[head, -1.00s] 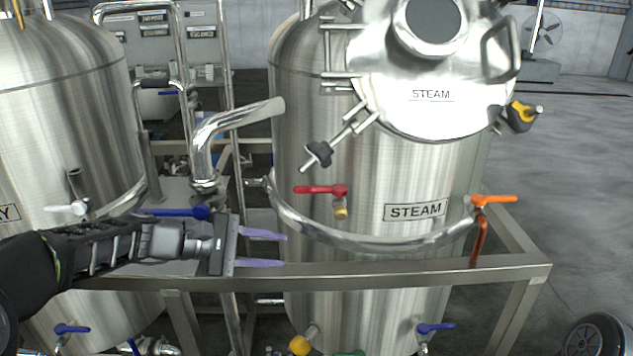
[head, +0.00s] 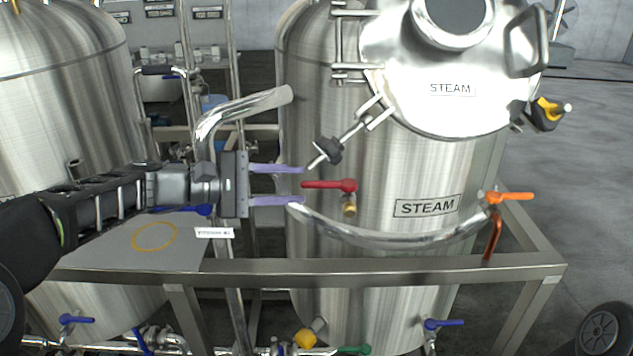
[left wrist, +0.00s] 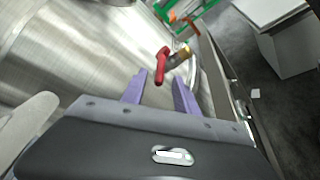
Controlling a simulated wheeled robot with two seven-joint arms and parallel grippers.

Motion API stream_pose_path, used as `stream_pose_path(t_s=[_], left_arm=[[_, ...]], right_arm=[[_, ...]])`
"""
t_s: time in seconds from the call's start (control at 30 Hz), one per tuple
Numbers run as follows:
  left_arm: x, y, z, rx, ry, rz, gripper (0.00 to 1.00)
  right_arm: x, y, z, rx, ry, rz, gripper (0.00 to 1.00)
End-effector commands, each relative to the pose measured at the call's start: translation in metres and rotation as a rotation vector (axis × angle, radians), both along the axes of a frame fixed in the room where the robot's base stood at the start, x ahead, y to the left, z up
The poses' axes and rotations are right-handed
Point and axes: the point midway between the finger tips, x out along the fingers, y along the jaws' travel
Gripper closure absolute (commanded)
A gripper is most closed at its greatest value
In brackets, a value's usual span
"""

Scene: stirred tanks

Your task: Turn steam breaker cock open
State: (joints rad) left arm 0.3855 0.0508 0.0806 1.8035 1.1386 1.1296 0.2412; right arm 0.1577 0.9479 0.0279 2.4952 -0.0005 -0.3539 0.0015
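My right gripper is not in view.
A cock with an orange handle (head: 510,196) is at the right of the tank. A steel frame rail (head: 380,270) runs in front, and a curved pipe (head: 205,130) stands behind my left gripper. Blue valve handles (head: 443,324) and a green handle (head: 352,350) sit low.

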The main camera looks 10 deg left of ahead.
Motion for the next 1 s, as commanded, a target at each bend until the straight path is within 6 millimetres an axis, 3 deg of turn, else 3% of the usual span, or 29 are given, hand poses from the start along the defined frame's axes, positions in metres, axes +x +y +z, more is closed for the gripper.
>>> stream_pose_path(t_s=[0.3,0.67,1.0], left_arm=[[0.025,-0.038,-0.009,-0.003,0.003,-0.002,0.64],[0.029,-0.044,-0.011,-0.001,0.001,-0.001,0.64],[0.028,-0.044,-0.011,-0.001,0.001,0.000,0.91]], right_arm=[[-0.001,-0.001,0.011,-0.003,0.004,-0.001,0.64],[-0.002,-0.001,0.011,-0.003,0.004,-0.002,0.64],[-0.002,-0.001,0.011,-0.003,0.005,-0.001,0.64]])
